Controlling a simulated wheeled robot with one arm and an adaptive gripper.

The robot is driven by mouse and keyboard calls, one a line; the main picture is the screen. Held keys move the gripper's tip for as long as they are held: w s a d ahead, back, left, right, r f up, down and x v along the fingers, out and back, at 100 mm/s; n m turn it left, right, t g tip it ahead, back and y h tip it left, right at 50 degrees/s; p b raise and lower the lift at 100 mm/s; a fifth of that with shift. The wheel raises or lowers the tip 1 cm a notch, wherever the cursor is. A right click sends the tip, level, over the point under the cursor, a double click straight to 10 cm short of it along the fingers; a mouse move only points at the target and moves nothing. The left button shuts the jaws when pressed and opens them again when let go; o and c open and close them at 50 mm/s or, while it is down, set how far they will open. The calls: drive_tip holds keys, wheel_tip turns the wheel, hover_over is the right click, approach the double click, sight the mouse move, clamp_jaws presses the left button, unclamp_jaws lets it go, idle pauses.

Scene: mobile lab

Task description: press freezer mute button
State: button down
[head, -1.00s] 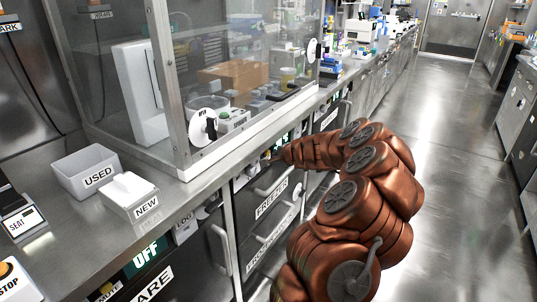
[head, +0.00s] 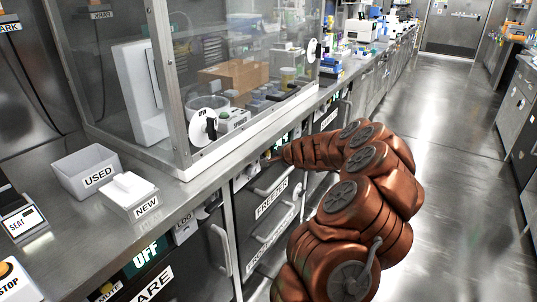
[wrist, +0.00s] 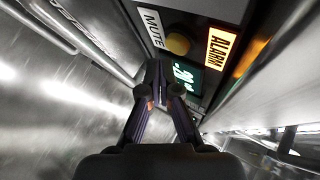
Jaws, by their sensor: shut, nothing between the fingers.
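In the wrist view the freezer's mute button (wrist: 178,43) is a round yellow-amber knob on a dark panel. The MUTE label (wrist: 153,28) is on its left, and a lit orange ALARM sign (wrist: 221,48) is on its right. A green digital display (wrist: 186,76) sits below the button, partly behind my fingers. My gripper (wrist: 154,70) is shut and empty, with its tips just below and left of the button in the picture; I cannot tell whether they touch the panel. In the head view the freezer drawer (head: 270,197) is labelled FREEZER, and my arm hides most of its panel.
The steel counter (head: 105,235) runs above the freezer, with a clear enclosure (head: 240,60) on it. USED (head: 88,173) and NEW (head: 130,195) boxes stand at the left. Drawer handles stick out below the panel. The aisle floor (head: 450,150) on the right is clear.

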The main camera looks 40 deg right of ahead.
drive_tip(key=shift+w, duration=0.15)
drive_tip(key=shift+w+a, duration=0.1)
drive_tip(key=shift+w, duration=0.2)
drive_tip(key=shift+w+a, duration=0.1)
drive_tip(key=shift+w, duration=0.15)
idle(0.6)
drive_tip(key=shift+w+a+r, duration=0.15)
drive_tip(key=shift+w+r, duration=0.05)
drive_tip(key=shift+w, duration=0.05)
idle(0.4)
drive_tip(key=shift+w+r+p, duration=0.1)
drive_tip(key=shift+r+p, duration=0.2)
drive_tip(key=shift+r, duration=0.15)
idle(0.4)
drive_tip(key=shift+f, duration=0.2)
drive_tip(key=shift+s+f, duration=0.25)
drive_tip(key=shift+s, duration=0.15)
